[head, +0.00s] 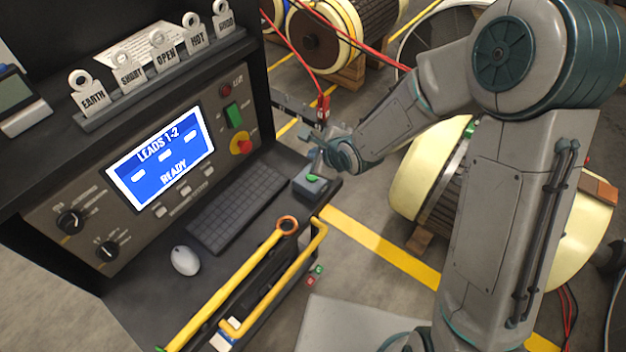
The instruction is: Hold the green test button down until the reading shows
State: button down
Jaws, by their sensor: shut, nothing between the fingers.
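The green test button (313,179) is on top of a small dark box (311,189) at the right end of the console shelf. My gripper (314,167) is shut and empty, with its tips pointing down just above the button. I cannot tell whether the tips touch it. The blue screen (160,160) on the console reads "LEADS 1-2" and "READY", with white dashes between the lines and no numbers.
A keyboard (237,208) and a white mouse (185,260) lie on the shelf left of the box. A yellow-handled tool (225,290) lies along the front edge. Red leads (323,105) hang behind my gripper. Cream-ended rotors (420,175) stand at right, beyond yellow floor lines.

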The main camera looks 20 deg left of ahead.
aim_at(315, 178)
jog(key=shift+f+b, duration=2.05)
jog(key=shift+f, duration=0.75)
jog(key=shift+f, duration=0.15)
jog(key=shift+f, duration=0.25)
jog(key=shift+f+b, duration=0.45)
jog(key=shift+b, duration=0.05)
dwell(2.6)
jog(key=shift+r+p, duration=0.85)
notch_tip(315, 178, up, 5)
jog(key=p, duration=0.4)
jog(key=shift+r+p, duration=0.1)
jog(key=shift+p, duration=0.3)
